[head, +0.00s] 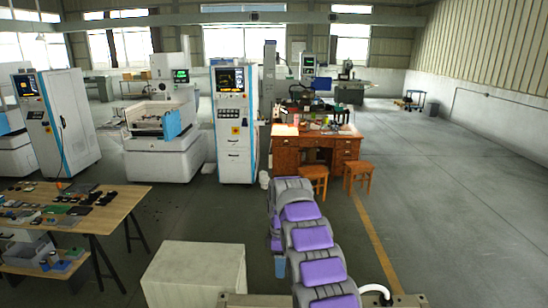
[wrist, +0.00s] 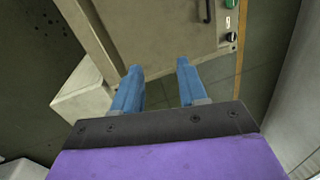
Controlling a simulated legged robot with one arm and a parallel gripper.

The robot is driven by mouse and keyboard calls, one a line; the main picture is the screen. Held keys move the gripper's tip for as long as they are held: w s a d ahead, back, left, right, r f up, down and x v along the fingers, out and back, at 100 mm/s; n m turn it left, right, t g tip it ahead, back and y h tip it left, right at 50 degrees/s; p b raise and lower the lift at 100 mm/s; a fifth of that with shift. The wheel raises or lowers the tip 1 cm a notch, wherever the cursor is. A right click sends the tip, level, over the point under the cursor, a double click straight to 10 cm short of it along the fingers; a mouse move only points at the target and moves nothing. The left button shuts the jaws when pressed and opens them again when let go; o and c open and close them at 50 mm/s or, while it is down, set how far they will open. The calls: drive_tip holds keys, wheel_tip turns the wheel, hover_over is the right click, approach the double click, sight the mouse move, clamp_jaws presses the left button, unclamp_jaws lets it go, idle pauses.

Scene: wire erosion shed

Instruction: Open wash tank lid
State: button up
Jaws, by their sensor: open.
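My gripper (head: 279,266) hangs down at the far end of my bent grey and purple arm in the head view. In the wrist view its two blue fingers (wrist: 157,88) are apart, with bare floor between them. I cannot make out which part is the lid. No contact between the fingers and the handle shows.
A pale box (head: 195,272) stands on the floor left of my arm. A wooden table (head: 115,215) with many small parts is at the left. A control cabinet (head: 236,125), a wooden desk (head: 286,158) and two stools (head: 359,173) stand ahead.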

drive_tip(key=s+d+m+b, duration=0.4)
drive_tip(key=s+b, duration=0.3)
drive_tip(key=s, duration=0.4)
drive_tip(key=s+d+m+b, duration=0.4)
drive_tip(key=s+m+b, duration=0.15)
drive_tip(key=s, duration=0.55)
drive_tip(key=s+d+f+m+b, duration=0.1)
drive_tip(key=s+f+b, duration=0.3)
drive_tip(key=s, duration=0.5)
drive_tip(key=s+d+f+m+b, duration=0.1)
drive_tip(key=s+f+m+b, duration=0.2)
drive_tip(key=s+f, duration=0.3)
drive_tip(key=s+d+f+m+b, duration=0.2)
drive_tip(key=s+f, duration=0.4)
drive_tip(key=s, duration=0.7)
drive_tip(key=m+b, duration=0.1)
drive_tip(key=b, duration=0.1)
drive_tip(key=shift+b, duration=0.35)
